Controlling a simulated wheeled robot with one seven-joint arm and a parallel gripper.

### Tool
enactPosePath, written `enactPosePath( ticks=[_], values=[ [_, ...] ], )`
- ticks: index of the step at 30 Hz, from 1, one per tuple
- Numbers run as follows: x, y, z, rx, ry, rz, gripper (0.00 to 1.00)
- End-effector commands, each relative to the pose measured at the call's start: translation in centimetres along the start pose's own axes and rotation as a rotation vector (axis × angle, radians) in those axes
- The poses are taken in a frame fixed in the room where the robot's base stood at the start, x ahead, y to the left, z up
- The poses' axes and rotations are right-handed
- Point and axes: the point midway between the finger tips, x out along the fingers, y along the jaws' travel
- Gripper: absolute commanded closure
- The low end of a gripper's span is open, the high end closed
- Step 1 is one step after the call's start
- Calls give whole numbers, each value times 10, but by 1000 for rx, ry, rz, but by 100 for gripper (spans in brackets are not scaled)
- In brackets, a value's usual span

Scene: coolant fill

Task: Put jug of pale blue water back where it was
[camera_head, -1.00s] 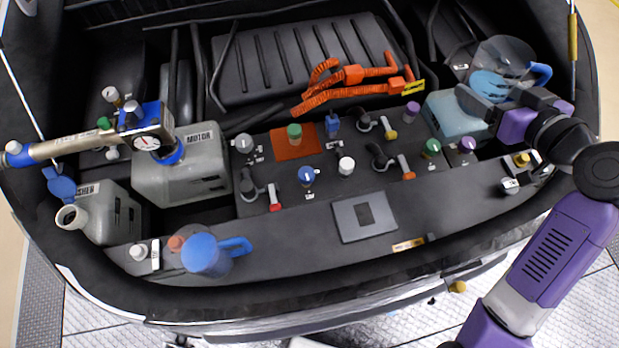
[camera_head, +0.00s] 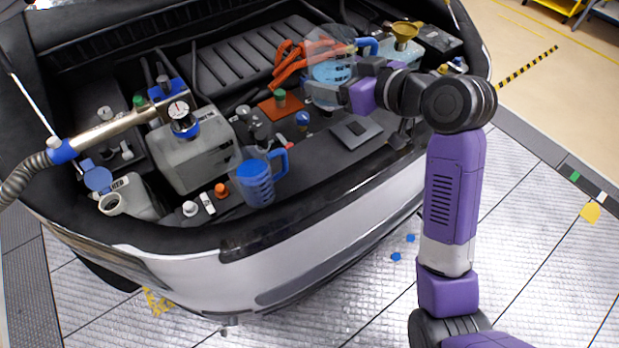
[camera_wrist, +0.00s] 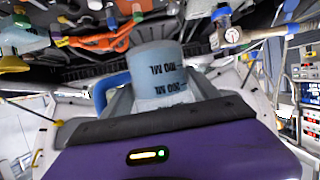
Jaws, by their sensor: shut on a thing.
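The jug of pale blue water (camera_head: 330,83) is a clear jug with a blue handle, held up above the right part of the engine bay in the head view. My gripper (camera_head: 357,82) is shut on it from the right. A second jug (camera_head: 258,182), clear with blue contents and a blue handle, stands on the front ledge of the bay at the left.
A grey motor tank (camera_head: 195,155) with a gauge tool on it stands left of the middle. An open washer filler neck (camera_head: 112,203) is at the far left. A yellow funnel (camera_head: 405,33) sits on the pale tank at the right. Orange cables lie behind the held jug.

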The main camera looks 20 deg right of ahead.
Motion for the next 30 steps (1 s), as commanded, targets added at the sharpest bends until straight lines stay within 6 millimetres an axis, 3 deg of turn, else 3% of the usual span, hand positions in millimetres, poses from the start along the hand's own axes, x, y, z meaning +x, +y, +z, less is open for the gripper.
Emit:
enactPosePath(
  ticks=[5,21,30],
  values=[
    [8,-1,22,13,0,9,100],
    [53,-3,132,13,1,8,100],
    [64,-3,155,12,2,8,100]
  ],
)
